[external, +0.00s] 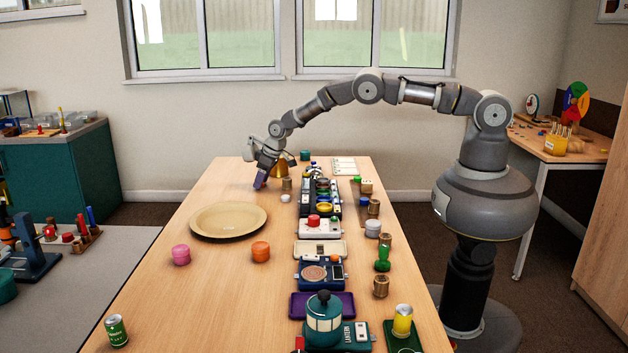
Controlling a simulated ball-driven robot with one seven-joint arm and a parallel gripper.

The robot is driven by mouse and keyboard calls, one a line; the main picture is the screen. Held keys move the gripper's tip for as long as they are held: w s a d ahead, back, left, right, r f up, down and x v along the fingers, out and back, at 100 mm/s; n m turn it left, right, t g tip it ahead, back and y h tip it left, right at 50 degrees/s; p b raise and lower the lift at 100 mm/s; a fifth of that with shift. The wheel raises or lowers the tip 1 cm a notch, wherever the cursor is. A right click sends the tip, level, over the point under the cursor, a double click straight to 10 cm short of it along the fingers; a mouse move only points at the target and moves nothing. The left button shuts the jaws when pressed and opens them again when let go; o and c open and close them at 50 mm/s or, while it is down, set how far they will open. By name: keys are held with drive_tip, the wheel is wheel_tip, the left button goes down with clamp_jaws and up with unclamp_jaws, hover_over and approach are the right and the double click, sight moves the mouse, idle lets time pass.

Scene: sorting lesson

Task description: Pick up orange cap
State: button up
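The orange cap (260,251) is a short round piece with ridged sides. It stands on the wooden table (170,290), in front of and to the right of the wide tan plate (212,236). My gripper (260,184) points down over the far part of the table, behind the plate and well apart from the orange cap. A small purple patch shows at its fingertips. I cannot tell whether that is a held thing or part of the gripper, nor whether the fingers are open or shut.
A pink cap (181,255) stands left of the orange cap. A green can (117,331) is at the front left. A gold bell-shaped thing (281,170) is beside my gripper. A row of devices, with a red button box (318,226), fills the right side. The table around the orange cap is clear.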

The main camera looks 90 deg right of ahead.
drive_tip(key=c, duration=0.9)
clamp_jaws()
drive_tip(key=shift+r, duration=0.15)
